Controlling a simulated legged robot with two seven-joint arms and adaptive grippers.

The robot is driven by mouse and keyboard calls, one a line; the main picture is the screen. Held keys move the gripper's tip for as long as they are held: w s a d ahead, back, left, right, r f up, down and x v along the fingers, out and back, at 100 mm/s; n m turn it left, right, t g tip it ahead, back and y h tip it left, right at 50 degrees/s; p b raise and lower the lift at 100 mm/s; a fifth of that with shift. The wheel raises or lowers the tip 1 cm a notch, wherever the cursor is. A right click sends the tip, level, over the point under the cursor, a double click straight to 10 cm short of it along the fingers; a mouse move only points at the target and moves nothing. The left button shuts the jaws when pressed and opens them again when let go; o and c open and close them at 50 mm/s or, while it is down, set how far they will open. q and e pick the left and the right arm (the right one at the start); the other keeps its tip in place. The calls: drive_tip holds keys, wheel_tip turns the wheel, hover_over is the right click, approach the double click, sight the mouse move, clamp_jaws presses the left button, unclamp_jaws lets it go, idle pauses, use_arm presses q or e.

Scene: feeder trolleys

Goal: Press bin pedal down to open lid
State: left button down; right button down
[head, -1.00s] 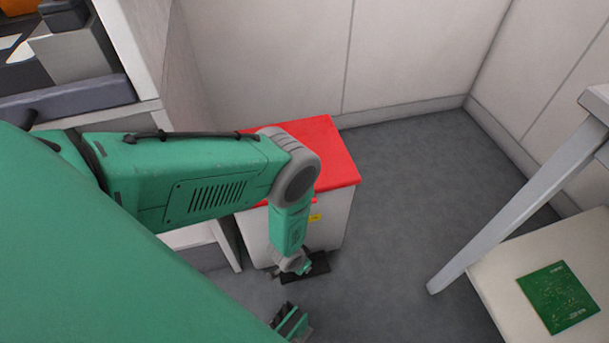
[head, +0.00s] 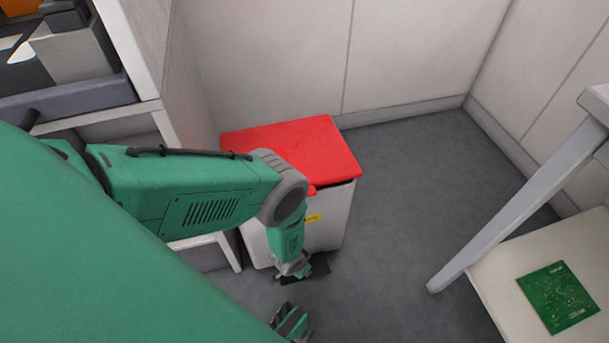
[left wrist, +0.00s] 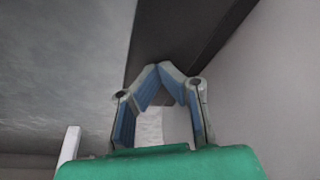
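The bin (head: 325,222) is a pale box with a red lid (head: 300,148) and a yellow label. The lid's front edge stands a little off the body, with a dark gap beneath. The black pedal (head: 321,271) is low at the bin's front. My left gripper (head: 297,274) is down at the pedal and partly covers it; its fingertips converge, empty, in the left wrist view (left wrist: 160,67), against the dark pedal (left wrist: 178,35). Exact contact is hidden. My right gripper (head: 292,322) is at the bottom edge, too small to read.
A shelf unit (head: 145,60) stands left of the bin. Walls are behind. Grey floor is clear between bin and table.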

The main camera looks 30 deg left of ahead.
use_arm(q)
drive_tip(key=shift+f, duration=1.25)
drive_tip(key=shift+r, duration=0.1)
wheel_tip(320, 180, up, 9)
drive_tip(key=p, duration=0.7)
drive_tip(key=shift+p, duration=0.3)
idle(0.7)
drive_tip(key=s+a+r+g+p, duration=0.1)
drive_tip(key=s+r+p, duration=0.2)
drive_tip(key=r, duration=1.1)
drive_tip(key=s+a+r+n+g+p, duration=0.1)
drive_tip(key=s+r+p, duration=0.3)
drive_tip(key=s+r, duration=0.4)
drive_tip(key=s+a+r+p, duration=0.2)
drive_tip(key=s+r, duration=0.3)
drive_tip(key=r, duration=1.6)
drive_tip(key=shift+s+a+r+n+g+y+p, duration=0.3)
drive_tip(key=shift+s+r+g+p, duration=0.1)
drive_tip(key=shift+p, duration=0.3)
